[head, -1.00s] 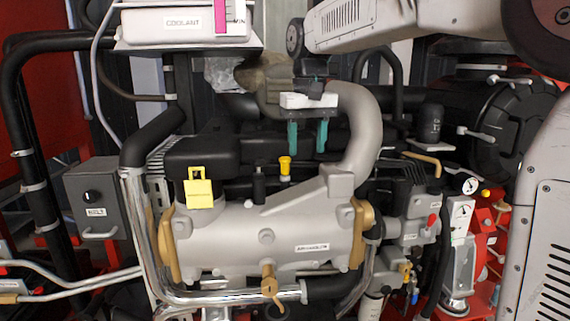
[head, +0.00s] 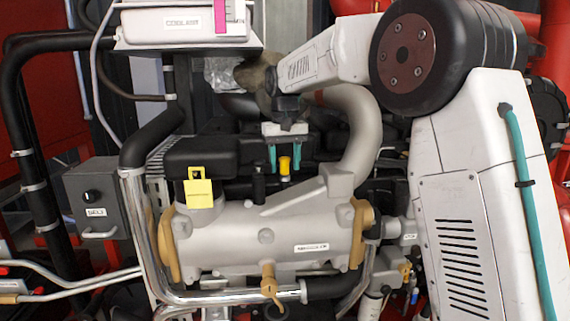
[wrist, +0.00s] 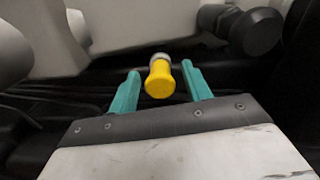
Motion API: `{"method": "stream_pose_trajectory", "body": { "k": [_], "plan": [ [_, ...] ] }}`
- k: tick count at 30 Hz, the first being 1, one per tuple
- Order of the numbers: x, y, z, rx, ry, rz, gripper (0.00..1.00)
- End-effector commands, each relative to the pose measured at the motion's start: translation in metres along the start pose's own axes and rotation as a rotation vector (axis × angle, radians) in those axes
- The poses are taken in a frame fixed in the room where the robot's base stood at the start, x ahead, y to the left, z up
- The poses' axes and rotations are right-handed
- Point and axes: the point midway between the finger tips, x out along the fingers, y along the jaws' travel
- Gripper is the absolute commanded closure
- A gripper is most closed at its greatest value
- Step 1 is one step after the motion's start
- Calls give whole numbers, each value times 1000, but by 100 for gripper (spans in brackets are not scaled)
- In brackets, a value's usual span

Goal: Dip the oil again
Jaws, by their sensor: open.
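The yellow dipstick handle (head: 284,165) stands upright beside the black engine cover, just behind the grey manifold. It also shows in the wrist view (wrist: 160,79), its round yellow end toward the camera with a pale collar behind it. My gripper (head: 284,166) has its two teal fingers on either side of the handle in the head view. In the wrist view my gripper (wrist: 162,78) is open, with the yellow handle between the fingertips and a visible gap on each side. The lower part of the dipstick is hidden.
A grey manifold (head: 265,236) lies in front of the handle. A yellow tag-like cap (head: 198,188) and a black cap (head: 258,184) stand to its left. A thick grey pipe (head: 360,140) curves close on the right. A coolant tank (head: 180,24) is at the upper left.

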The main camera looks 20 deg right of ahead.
Motion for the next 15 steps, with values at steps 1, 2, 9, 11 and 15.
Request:
{"method": "stream_pose_trajectory", "body": {
  "k": [1,2,9,11,15],
  "plan": [
    [3,0,0,0,0,0,51],
    [4,0,0,0,1,0,51],
    [6,0,0,-1,1,0,51],
    [6,0,0,-1,1,0,57],
    [6,0,0,-1,1,0,96]
  ]
}}
